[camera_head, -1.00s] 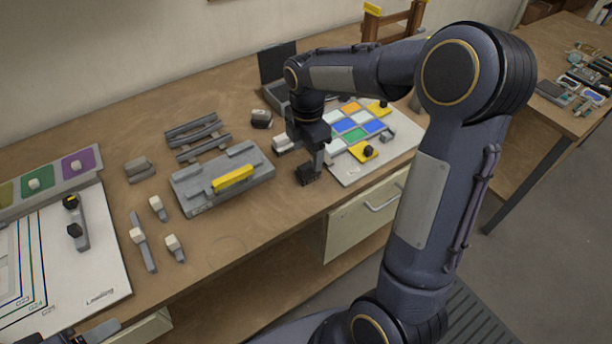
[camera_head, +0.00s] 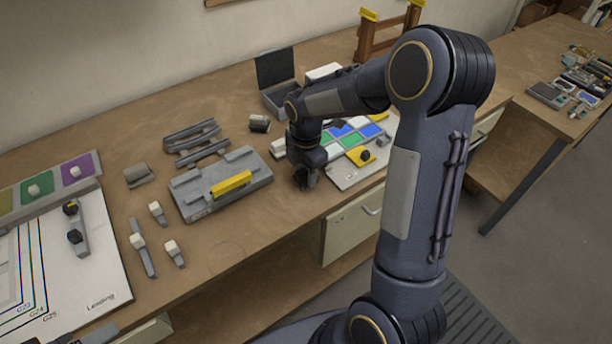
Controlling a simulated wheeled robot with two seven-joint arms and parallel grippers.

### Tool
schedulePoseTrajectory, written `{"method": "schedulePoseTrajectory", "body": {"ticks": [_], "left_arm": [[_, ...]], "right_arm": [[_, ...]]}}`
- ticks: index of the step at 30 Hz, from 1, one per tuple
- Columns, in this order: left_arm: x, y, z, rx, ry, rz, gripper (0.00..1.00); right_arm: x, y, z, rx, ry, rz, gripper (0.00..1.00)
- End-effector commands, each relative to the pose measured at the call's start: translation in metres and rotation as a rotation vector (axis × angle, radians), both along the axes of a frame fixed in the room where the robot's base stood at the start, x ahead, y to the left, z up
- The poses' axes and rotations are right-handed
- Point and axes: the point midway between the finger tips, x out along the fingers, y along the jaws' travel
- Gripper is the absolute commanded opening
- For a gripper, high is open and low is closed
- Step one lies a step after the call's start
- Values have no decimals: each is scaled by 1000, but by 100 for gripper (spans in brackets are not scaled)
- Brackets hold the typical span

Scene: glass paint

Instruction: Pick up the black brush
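My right gripper (camera_head: 305,182) points down close above the table near its front edge, between the grey block with a yellow bar and the colour-tile board. Its fingers are dark and small, so I cannot tell whether they are open or shut, or hold anything. I cannot clearly pick out a black brush. A grey tool with black knobs (camera_head: 76,222) lies on the white sheet at the left and may be it. Dark and grey parts at the bottom left edge may be my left gripper, mostly cut off.
The grey block (camera_head: 195,206) with its yellow bar (camera_head: 231,182) is left of my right gripper. The tile board (camera_head: 340,178) is right of it, partly behind my arm. Several white-tipped grey tools (camera_head: 143,254) lie front left. An open grey case (camera_head: 276,82) stands behind.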

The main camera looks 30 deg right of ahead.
Motion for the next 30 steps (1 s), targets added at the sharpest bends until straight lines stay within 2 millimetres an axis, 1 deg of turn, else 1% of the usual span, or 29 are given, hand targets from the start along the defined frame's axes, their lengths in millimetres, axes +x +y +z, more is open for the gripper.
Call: {"method": "schedulePoseTrajectory", "body": {"ticks": [1,3,10,13,17,20,23,28,30], "left_arm": [[0,0,0,0,0,0,60],[0,0,0,0,0,0,60],[0,0,0,0,0,0,60],[0,0,0,0,0,0,60],[0,0,-1,0,0,0,60],[0,0,-2,0,0,0,60],[0,0,-8,0,0,0,60],[0,0,-13,0,0,0,60],[0,0,-19,0,0,0,60]], "right_arm": [[0,0,0,0,-1,0,22],[0,0,0,0,-1,0,15],[0,0,1,0,-1,0,14],[1,0,5,0,-3,0,14],[1,0,17,0,-4,-1,14],[1,0,34,0,-6,0,14],[-16,5,52,1,-9,1,14],[-50,13,93,1,-10,1,14],[-70,18,99,1,-7,2,14]]}}
